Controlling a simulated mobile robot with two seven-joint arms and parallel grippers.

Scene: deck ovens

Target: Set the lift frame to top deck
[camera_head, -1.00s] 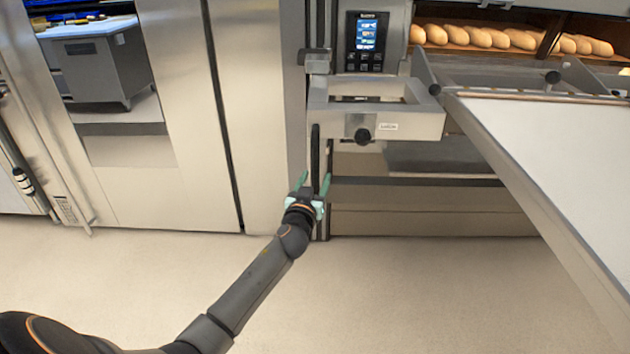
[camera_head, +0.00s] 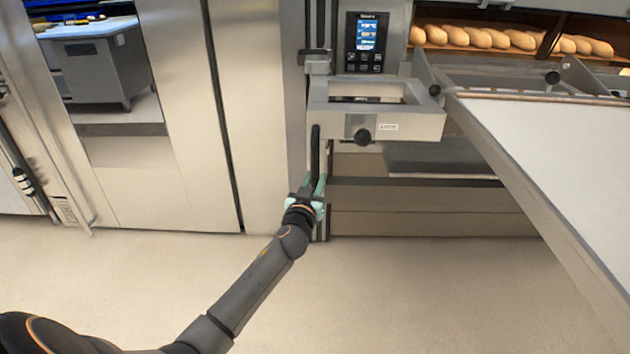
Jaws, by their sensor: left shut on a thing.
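The lift frame (camera_head: 419,124) is a grey metal bracket with a square opening, a black knob (camera_head: 363,137) and a small label on its front. It sits below the control panel (camera_head: 366,44) and lower than the deck with the loaves. A black vertical handle (camera_head: 315,151) hangs at its left side. My left gripper (camera_head: 313,186) is shut on the lower part of this handle, below the frame. The fingers partly hide the handle's lower end. My right gripper does not show.
A long white loader surface (camera_head: 560,150) slopes across the right side, with a metal side rail. Loaves (camera_head: 480,38) lie in the oven deck at the upper right. Steel doors stand at the left, beside a grey cabinet (camera_head: 100,65). The floor in front is clear.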

